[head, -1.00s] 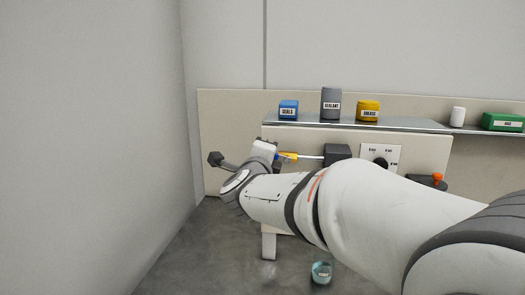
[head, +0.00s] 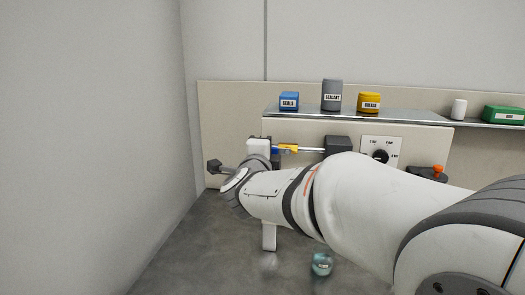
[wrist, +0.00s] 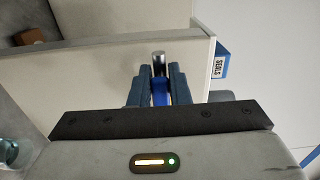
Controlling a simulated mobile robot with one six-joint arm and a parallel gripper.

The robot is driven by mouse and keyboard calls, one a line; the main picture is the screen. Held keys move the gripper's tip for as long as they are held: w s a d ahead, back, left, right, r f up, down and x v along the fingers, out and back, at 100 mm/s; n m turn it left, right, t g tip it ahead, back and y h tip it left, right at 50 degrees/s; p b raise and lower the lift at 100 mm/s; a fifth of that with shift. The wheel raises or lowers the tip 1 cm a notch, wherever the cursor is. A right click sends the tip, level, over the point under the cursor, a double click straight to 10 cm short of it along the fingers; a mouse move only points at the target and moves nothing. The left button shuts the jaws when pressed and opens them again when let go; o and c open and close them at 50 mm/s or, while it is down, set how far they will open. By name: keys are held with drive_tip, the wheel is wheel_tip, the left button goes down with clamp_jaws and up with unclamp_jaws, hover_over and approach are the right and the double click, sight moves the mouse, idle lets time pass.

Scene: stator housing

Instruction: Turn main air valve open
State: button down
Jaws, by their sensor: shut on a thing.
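In the wrist view my gripper (wrist: 160,90) is shut on a narrow blue part (wrist: 160,94), apparently the air valve's handle. A silver cylindrical end (wrist: 159,60) shows just beyond the fingertips. In the head view my gripper sits at the left end of the bench panel. Beside it a yellow part (head: 288,148) is on a thin pale pipe that runs right to a dark box (head: 338,145). A small bit of blue shows between my gripper and the yellow part. Most of the valve is hidden by my gripper, so its setting cannot be read.
A shelf (head: 310,111) above carries a blue SEALS box (head: 289,101), a grey SEALANT can (head: 332,95) and a yellow tub (head: 368,102). A dial plate (head: 380,151) and a red button (head: 438,170) are right. A glass jar (head: 321,264) is below. A wall stands close on the left.

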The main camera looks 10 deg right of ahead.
drive_tip(key=c, duration=1.4)
unclamp_jaws()
drive_tip(key=shift+f, duration=0.1)
drive_tip(key=shift+o, duration=0.2)
drive_tip(key=shift+s, duration=0.1)
drive_tip(key=v, duration=0.7)
drive_tip(key=shift+s, duration=0.25)
drive_tip(key=shift+a, duration=0.1)
